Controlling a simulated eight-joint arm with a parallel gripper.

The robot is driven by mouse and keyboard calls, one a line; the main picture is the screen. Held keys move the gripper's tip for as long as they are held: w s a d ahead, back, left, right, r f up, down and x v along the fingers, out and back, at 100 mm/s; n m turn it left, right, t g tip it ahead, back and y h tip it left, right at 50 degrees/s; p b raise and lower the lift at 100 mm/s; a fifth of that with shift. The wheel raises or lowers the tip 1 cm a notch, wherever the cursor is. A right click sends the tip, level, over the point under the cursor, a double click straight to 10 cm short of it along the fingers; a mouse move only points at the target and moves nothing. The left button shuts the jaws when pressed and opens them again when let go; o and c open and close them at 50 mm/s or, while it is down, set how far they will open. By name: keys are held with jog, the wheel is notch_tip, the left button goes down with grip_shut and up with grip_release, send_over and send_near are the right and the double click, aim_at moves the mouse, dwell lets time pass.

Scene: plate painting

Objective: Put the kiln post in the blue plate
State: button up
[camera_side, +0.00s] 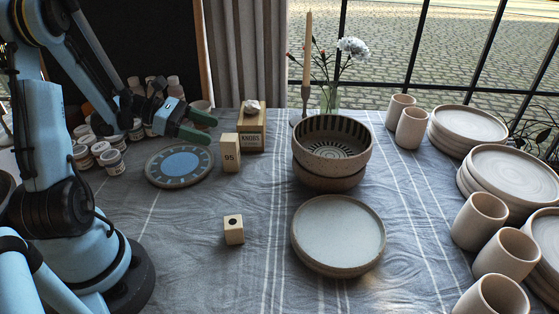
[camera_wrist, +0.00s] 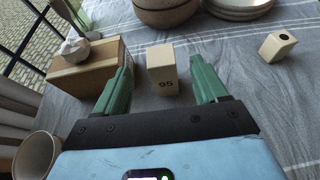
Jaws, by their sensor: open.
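A small pale block with a dark hole (camera_side: 233,229) stands on the cloth in the front middle; it also shows at the right in the wrist view (camera_wrist: 278,45). A taller pale block marked 95 (camera_side: 230,155) stands right of the blue plate. I cannot tell for certain which block is the kiln post. The blue plate (camera_side: 180,164), with a patterned rim, lies flat and empty at the left. My gripper (camera_side: 203,126) is open and empty, raised behind the plate. In the wrist view, the 95 block (camera_wrist: 163,72) appears between my green fingers (camera_wrist: 161,82), beyond the tips.
A wooden box (camera_side: 252,128) stands behind the 95 block. Stacked bowls (camera_side: 332,150) and pale plates (camera_side: 338,235) fill the middle. Paint jars (camera_side: 112,161) are at the left; cups (camera_side: 480,220) and more plates (camera_side: 510,178) at the right.

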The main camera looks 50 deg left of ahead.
jog(key=s+d+r+m+g+y, duration=0.1)
jog(key=d+m+y, duration=0.3)
jog(key=d+m, duration=0.4)
jog(key=s+d+r+m+g+y, duration=0.1)
jog(key=d+r+m+y, duration=0.3)
jog(key=m, duration=1.5)
jog(key=s+d+y, duration=0.1)
jog(key=d, duration=0.3)
jog(key=shift+d+y, duration=0.3)
jog(key=shift+d, duration=0.05)
jog(key=shift+g, duration=0.3)
